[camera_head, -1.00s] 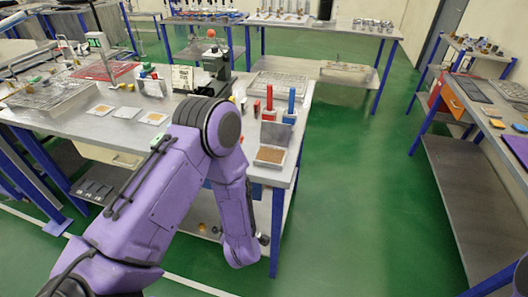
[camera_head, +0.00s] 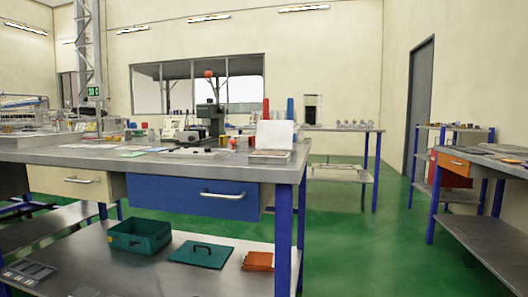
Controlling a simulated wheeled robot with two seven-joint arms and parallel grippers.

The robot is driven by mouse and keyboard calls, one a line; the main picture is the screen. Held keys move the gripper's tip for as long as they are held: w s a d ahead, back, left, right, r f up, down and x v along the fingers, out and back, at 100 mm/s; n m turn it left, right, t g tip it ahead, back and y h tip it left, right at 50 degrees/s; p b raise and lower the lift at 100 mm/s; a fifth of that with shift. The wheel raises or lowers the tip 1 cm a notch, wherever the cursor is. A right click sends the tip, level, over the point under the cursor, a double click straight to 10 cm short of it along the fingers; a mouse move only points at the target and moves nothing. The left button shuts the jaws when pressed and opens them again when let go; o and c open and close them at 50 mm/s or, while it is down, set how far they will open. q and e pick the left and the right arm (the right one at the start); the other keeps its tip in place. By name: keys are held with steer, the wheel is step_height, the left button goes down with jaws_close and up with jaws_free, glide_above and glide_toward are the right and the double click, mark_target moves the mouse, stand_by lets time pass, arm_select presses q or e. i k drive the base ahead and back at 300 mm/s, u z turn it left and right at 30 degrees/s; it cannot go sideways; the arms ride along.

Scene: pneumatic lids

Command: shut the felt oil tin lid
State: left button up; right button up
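On the right end of the near workbench stands a low, shallow metal tin (camera_head: 270,157), seen almost edge-on. A pale, flat lid (camera_head: 275,135) stands upright at its back, so the tin looks open. From this low angle the inside of the tin is hidden. Neither of my grippers is in view, and no part of my arms shows.
The bench (camera_head: 160,160) has a blue drawer (camera_head: 185,197) and a cream drawer (camera_head: 85,182). A sewing machine (camera_head: 210,120) stands left of the tin. The lower shelf holds an open teal box (camera_head: 138,237) and a teal lid (camera_head: 201,254). Green floor (camera_head: 350,245) is clear at right.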

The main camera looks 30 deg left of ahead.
mark_target(272, 134)
steer(key=k, duration=0.85)
steer(key=z, duration=0.35)
steer(key=i, duration=3.85)
steer(key=u, duration=0.8)
steer(key=i, duration=0.4)
steer(key=u, duration=3.45)
steer(key=i, duration=0.5)
steer(key=u, duration=0.15)
steer(key=k, duration=0.25)
steer(key=u, duration=0.25)
